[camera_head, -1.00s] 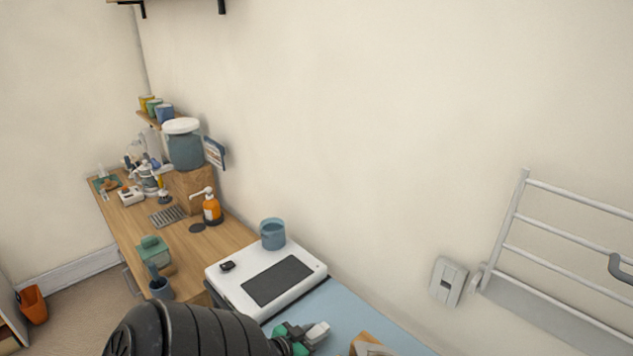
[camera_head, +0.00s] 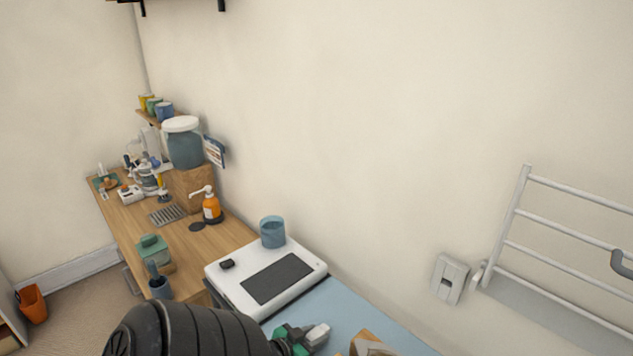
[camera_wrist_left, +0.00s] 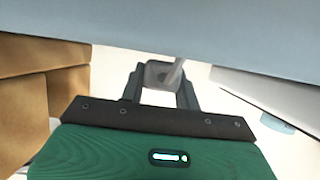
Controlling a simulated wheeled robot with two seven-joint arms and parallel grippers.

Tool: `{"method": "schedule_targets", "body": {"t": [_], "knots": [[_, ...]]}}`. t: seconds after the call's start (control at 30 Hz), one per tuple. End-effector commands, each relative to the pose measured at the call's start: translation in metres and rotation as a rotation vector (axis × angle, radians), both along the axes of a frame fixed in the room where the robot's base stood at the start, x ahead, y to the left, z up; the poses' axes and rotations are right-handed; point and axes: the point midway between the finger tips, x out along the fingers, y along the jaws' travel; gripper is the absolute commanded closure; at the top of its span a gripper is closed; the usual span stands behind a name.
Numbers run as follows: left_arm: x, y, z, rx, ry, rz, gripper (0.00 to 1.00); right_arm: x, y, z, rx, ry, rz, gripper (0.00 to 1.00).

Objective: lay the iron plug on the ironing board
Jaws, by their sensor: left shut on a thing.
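My left gripper (camera_head: 314,338) is at the bottom of the head view, in front of the light blue ironing board surface (camera_head: 350,308). It is shut on the iron plug (camera_head: 319,333), a small pale block at its tips. In the left wrist view the plug (camera_wrist_left: 158,74) sits between the dark fingers, with a grey cord running up from it. A pale blue surface, probably the board (camera_wrist_left: 170,25), fills the top of that view. I cannot tell whether the plug touches the board. My right gripper is out of view.
A brown box (camera_head: 368,343) is close right of my gripper. A wall socket (camera_head: 450,279) and a white rack (camera_head: 575,229) are on the wall.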

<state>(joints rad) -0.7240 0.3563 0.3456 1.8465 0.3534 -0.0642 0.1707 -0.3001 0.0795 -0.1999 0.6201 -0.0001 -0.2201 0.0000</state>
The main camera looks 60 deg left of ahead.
Motion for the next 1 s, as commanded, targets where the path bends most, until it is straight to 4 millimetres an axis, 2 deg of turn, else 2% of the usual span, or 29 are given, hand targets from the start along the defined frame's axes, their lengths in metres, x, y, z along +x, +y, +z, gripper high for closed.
{"method": "schedule_targets", "body": {"t": [0.43, 0.47, 0.57, 0.87, 1.0], "knots": [[0.0001, 0.0, -0.0074, 0.0, 0.0, 0.0, 1.0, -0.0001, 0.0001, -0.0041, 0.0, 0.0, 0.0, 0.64], [0.0001, 0.0, -0.0066, 0.0, 0.0, 0.0, 0.62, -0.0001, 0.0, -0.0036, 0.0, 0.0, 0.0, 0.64], [0.0, -0.0001, -0.0065, 0.0, 0.0, 0.0, 0.43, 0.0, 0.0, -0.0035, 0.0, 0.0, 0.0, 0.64], [-0.0008, -0.0002, -0.0067, 0.0, 0.0, 0.0, 0.43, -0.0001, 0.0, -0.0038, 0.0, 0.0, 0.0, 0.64], [-0.0081, -0.0019, -0.005, 0.0, 0.001, 0.0, 0.43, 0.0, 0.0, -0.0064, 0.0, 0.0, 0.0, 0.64]]}}
